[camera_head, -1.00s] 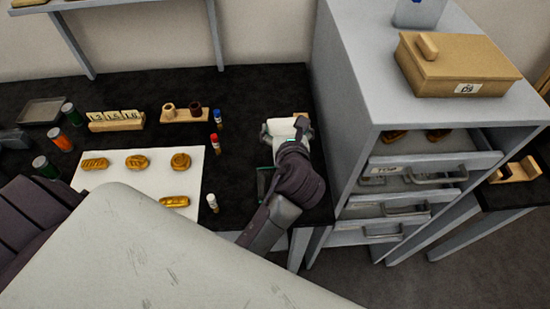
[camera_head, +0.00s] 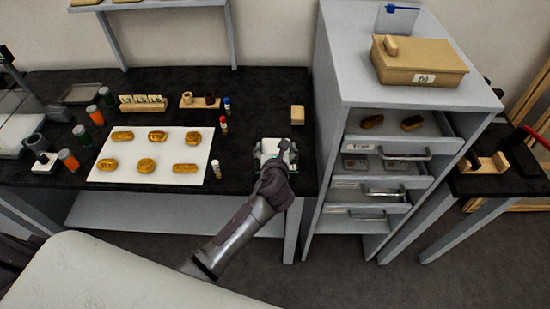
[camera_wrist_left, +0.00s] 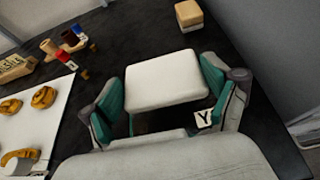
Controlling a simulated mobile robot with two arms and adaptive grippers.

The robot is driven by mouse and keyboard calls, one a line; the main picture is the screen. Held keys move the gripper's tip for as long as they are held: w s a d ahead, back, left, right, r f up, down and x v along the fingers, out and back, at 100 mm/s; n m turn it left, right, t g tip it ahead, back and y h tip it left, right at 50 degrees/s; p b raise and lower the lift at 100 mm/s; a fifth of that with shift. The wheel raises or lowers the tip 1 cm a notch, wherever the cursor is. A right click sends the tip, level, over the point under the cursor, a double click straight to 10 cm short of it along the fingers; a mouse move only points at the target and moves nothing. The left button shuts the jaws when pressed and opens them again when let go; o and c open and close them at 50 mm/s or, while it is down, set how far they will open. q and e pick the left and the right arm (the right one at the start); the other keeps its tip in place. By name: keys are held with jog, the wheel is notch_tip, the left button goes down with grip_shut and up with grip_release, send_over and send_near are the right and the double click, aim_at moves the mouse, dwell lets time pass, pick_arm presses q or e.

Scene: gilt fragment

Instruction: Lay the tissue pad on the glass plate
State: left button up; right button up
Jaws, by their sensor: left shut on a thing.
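The tissue pad (camera_head: 272,146) is a thick white rectangular block near the front right of the black bench. My left gripper (camera_head: 273,155) is shut on it from the near side. In the left wrist view the tissue pad (camera_wrist_left: 165,78) lies between the two teal-lined fingers of the left gripper (camera_wrist_left: 162,100). The glass plate cannot be made out clearly now; the pad and gripper cover that part of the bench. I cannot tell whether the pad touches anything beneath. My right gripper is out of view.
A cream-topped wooden block (camera_head: 297,115) stands behind the pad. A white sheet (camera_head: 115,180) with several golden pieces lies left, with small vials (camera_head: 223,124) between. A grey drawer cabinet (camera_head: 330,100) rises at the right. A tag marked Y (camera_wrist_left: 203,119) shows beside the right finger.

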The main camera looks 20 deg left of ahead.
pick_arm(q)
jog(key=f, duration=0.3)
jog(key=shift+s+d+f, duration=0.1)
jog(key=shift+s+d, duration=0.05)
jog(key=shift+s, duration=0.1)
jog(key=shift+w+f, duration=0.1)
jog(key=shift+f, duration=0.15)
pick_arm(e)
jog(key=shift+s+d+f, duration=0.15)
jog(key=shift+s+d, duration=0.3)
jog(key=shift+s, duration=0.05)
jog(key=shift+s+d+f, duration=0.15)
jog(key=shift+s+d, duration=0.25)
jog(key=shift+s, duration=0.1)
pick_arm(q)
jog(key=shift+f+b, duration=0.1)
jog(key=shift+b, duration=0.2)
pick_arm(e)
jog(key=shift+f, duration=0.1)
pick_arm(q)
jog(key=o, duration=0.5)
jog(key=shift+o, duration=0.2)
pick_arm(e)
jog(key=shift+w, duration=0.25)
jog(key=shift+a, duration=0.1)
